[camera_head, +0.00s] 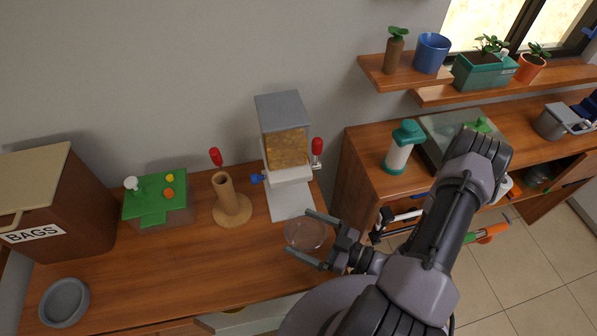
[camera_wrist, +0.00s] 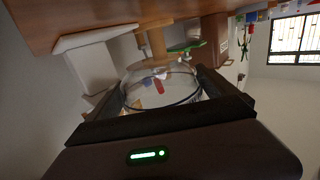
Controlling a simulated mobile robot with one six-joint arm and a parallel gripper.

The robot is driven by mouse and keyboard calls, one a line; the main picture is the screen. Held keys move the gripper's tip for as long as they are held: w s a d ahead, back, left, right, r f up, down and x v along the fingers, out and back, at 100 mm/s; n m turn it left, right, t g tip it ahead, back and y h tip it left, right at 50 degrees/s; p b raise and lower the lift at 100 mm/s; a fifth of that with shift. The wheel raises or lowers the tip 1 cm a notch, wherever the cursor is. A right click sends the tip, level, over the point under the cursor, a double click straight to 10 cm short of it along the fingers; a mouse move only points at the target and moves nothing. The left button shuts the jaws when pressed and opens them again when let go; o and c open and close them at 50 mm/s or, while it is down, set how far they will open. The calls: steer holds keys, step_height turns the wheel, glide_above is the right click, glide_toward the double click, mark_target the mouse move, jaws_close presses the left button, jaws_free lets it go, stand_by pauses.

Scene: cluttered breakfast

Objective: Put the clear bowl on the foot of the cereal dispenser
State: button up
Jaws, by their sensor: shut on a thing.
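The clear bowl (camera_head: 313,235) is round and see-through, held between the fingers of my gripper (camera_head: 299,232) at the counter's front right. It also shows between the two dark fingers in the wrist view (camera_wrist: 163,92). The cereal dispenser (camera_head: 285,142) has a grey lid, a clear hopper of cereal and a blue knob. Its pale flat foot (camera_head: 290,204) is bare and lies just behind the bowl. The bowl's far rim is close to the foot's front edge; I cannot tell the height gap between them.
A wooden stand (camera_head: 231,208) and a green-topped box (camera_head: 156,199) stand left of the dispenser. Red-topped items flank the dispenser. A grey bowl (camera_head: 64,302) and a BAGS box (camera_head: 56,205) are at far left. A teal-lidded canister (camera_head: 402,150) is on the right-hand cabinet.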

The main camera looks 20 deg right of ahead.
steer(key=b, duration=0.4)
glide_above(300, 199)
steer(key=s, duration=0.1)
steer(key=shift+s+a+f, duration=0.1)
steer(key=shift+a+f, duration=0.15)
steer(key=shift+f, duration=0.4)
steer(key=f+b, duration=0.1)
steer(key=w+f, duration=0.1)
steer(key=f+b, duration=0.1)
steer(key=shift+w+d+f+b, duration=0.2)
steer(key=shift+d+f+b, duration=0.05)
steer(key=shift+f+b, duration=0.15)
steer(key=shift+r, duration=0.15)
steer(key=o, duration=1.2)
steer(key=shift+o, duration=0.2)
steer(key=shift+r, duration=0.1)
steer(key=p+v, duration=0.2)
steer(key=v, duration=0.5)
steer(key=shift+w+p, duration=0.1)
steer(key=shift+p, duration=0.2)
steer(key=shift+s+d, duration=0.2)
steer(key=shift+s, duration=0.15)
